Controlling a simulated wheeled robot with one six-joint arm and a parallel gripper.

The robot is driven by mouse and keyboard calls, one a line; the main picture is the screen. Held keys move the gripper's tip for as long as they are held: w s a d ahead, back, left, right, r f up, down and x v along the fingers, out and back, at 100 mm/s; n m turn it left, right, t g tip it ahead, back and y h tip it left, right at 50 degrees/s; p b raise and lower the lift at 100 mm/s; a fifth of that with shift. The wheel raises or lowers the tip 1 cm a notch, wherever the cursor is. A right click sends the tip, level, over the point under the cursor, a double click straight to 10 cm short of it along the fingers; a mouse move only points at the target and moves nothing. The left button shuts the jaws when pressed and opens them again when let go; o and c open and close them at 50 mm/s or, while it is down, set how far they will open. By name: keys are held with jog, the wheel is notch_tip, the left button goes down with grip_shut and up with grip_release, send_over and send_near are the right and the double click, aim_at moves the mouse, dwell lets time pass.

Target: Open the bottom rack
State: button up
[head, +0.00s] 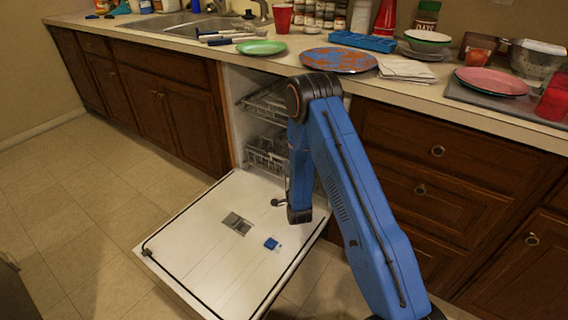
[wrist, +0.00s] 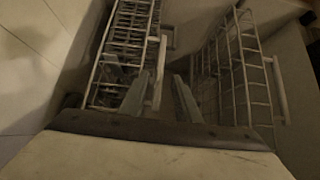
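The dishwasher (head: 232,115) is open, with its white door (head: 205,240) folded down flat over the floor. The bottom rack (head: 266,152), a grey wire basket, sits inside the dishwasher just behind the door; my arm hides its right part. The upper rack (head: 266,104) is above it. In the head view my arm mostly hides the gripper, low over the door.
Wooden drawers (head: 437,151) stand right of the dishwasher and cabinets (head: 150,95) left of it. The counter above holds a green plate (head: 261,47), a patterned plate (head: 338,60), a blue tray (head: 363,41) and a pink plate (head: 491,81). The tiled floor (head: 90,190) at left is clear.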

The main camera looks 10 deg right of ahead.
jog(key=shift+w, duration=2.95)
grip_shut()
